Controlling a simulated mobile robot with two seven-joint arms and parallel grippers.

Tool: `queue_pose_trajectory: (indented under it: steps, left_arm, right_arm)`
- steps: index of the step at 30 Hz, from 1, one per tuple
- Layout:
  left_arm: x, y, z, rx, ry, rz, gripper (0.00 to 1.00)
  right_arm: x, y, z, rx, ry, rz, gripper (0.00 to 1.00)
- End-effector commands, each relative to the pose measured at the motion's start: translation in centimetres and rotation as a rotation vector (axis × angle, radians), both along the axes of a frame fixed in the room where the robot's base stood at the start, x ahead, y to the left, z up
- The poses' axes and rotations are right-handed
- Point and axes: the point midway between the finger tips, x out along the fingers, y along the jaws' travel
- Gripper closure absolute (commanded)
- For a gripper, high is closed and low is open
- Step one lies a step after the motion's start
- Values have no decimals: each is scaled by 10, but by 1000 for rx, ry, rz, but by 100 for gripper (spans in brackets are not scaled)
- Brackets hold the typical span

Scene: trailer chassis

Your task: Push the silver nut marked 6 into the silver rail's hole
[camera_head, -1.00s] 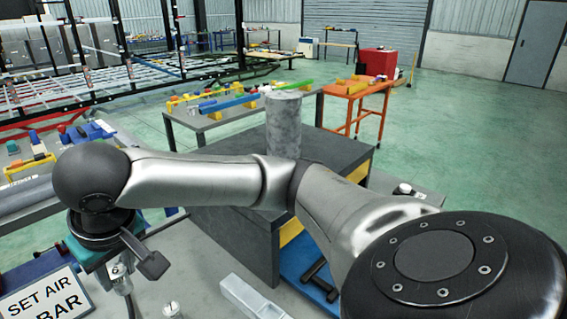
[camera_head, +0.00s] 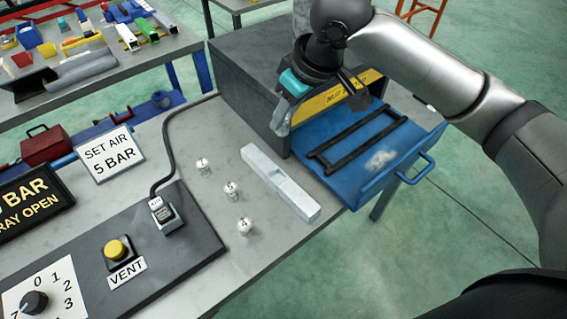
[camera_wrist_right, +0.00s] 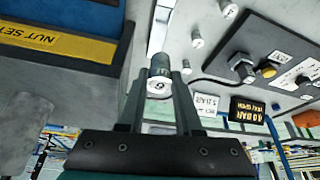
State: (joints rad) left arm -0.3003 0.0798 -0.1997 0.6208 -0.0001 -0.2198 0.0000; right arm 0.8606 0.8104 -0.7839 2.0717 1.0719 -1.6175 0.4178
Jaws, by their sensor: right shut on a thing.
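The silver rail (camera_head: 280,183) lies on the grey bench, a pale bar with a recess along its top; its hole is not clear to me. My right gripper (camera_head: 284,122) hangs over the corner between the dark cabinet and the blue drawer, behind the rail. In the right wrist view, my right gripper (camera_wrist_right: 162,84) is shut on a silver nut (camera_wrist_right: 159,78), whose round face shows a mark that looks like 6 or 9. The rail (camera_wrist_right: 160,28) shows beyond the nut, apart from it. My left gripper is not in view.
Several loose nuts stand left of the rail, one marked 4 (camera_head: 245,226). A dark cabinet (camera_head: 240,75) with an open blue drawer (camera_head: 350,185) adjoins the bench. A control panel (camera_head: 180,240) with a yellow button (camera_head: 116,250) and a black cable lies left.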

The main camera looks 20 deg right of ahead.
Motion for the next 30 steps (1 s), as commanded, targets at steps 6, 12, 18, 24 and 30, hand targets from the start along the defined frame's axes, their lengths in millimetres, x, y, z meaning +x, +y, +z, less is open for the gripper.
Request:
queue_pose_trajectory:
  steps: [6, 12, 18, 24, 30]
  left_arm:
    - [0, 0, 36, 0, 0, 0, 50]
    - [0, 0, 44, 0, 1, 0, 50]
    - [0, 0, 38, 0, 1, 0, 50]
    - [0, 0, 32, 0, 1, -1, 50]
    - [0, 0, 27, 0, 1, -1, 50]
  right_arm:
    - [9, 5, 23, 2, 3, 226, 100]
    - [12, 6, 24, 1, 2, 317, 100]
    - [11, 6, -16, -1, 6, 326, 100]
    - [11, 6, -71, -1, 6, 324, 100]
    - [11, 6, -116, -2, 3, 324, 100]
